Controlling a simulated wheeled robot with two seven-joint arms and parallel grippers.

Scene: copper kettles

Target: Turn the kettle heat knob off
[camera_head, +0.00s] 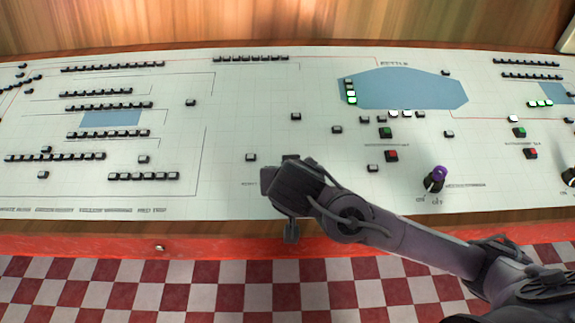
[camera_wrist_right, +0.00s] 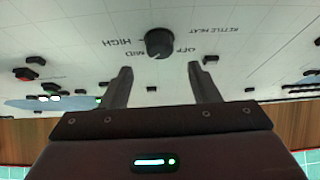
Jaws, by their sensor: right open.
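The kettle heat knob (camera_wrist_right: 159,43) is black and round, with the words KETTLE HEAT, OFF, MID and HIGH printed around it in the right wrist view. I cannot tell for sure which mark it points to. My right gripper (camera_wrist_right: 160,68) is open, with one finger on each side below the knob in that view and nothing between the fingers. The knob looks apart from both fingertips. In the head view my right gripper (camera_head: 275,182) is over the front part of the panel and hides the knob. My left gripper is not in view.
The white control panel (camera_head: 225,130) carries several rows of black buttons. A purple-topped knob (camera_head: 437,177) stands to the right, near a red button (camera_head: 391,156) and a green button (camera_head: 386,133). A blue kettle shape (camera_head: 410,88) is printed behind. The red front edge (camera_head: 120,245) lies nearest.

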